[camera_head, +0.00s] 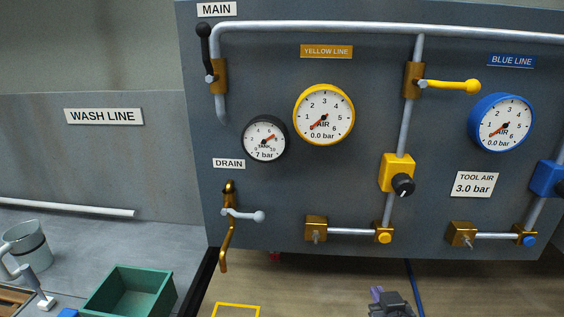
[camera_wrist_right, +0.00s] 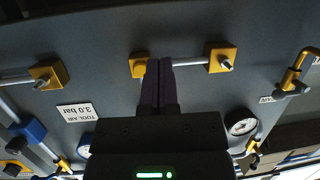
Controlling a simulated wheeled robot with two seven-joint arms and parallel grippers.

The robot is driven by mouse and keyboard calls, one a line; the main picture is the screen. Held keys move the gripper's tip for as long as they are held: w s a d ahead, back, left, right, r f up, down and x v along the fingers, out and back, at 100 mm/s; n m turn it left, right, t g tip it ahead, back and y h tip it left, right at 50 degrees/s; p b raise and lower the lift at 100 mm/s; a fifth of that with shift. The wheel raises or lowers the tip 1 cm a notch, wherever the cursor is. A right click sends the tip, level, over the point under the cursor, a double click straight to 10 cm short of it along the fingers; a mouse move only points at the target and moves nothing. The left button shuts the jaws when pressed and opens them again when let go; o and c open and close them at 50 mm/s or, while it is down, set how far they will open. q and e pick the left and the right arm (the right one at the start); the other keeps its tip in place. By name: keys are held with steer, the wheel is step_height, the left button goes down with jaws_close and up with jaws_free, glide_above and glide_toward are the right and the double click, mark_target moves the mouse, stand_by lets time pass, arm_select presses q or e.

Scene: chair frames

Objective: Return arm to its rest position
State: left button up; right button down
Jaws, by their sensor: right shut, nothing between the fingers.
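My right gripper (camera_head: 377,293) shows at the bottom edge of the head view, low in front of the panel (camera_head: 290,200) and below the yellow line's brass fittings. In the right wrist view its two dark fingers (camera_wrist_right: 159,64) are together with nothing between them. They point toward the panel, which appears upside down there, near a brass fitting (camera_wrist_right: 222,58). I see no contact with the panel. My left gripper is not in view.
The panel carries a yellow gauge (camera_head: 324,115), a blue gauge (camera_head: 502,122), a tank gauge (camera_head: 265,139), a yellow valve lever (camera_head: 452,86) and a drain valve (camera_head: 243,214). A green bin (camera_head: 130,292) and a grey bucket (camera_head: 27,245) stand at the left. A blue hose (camera_head: 414,285) hangs beside my right gripper.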

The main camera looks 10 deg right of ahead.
steer(key=s+a+f+n+g+y, duration=0.1)
steer(key=s+a+f+g, duration=0.2)
steer(key=s, duration=0.5)
steer(key=s+a+f+n+g, duration=0.1)
steer(key=s+a+g, duration=0.25)
steer(key=s, duration=0.45)
steer(key=s+a+f+n+g+y, duration=0.1)
steer(key=s+a+f+g, duration=0.2)
steer(key=s+g, duration=0.35)
step_height(320, 180, down, 20)
steer(key=s+b, duration=0.3)
steer(key=b, duration=0.1)
arm_select(q)
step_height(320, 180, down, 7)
steer(key=b, duration=0.3)
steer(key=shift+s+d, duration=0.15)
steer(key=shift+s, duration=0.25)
arm_select(e)
steer(key=s+d+f, duration=0.3)
steer(key=s+f, duration=1)
steer(key=f, duration=0.2)
steer(key=shift+s+d+f+n+g, duration=0.15)
steer(key=shift+s+f+n+g, duration=0.15)
steer(key=shift+s+g, duration=0.1)
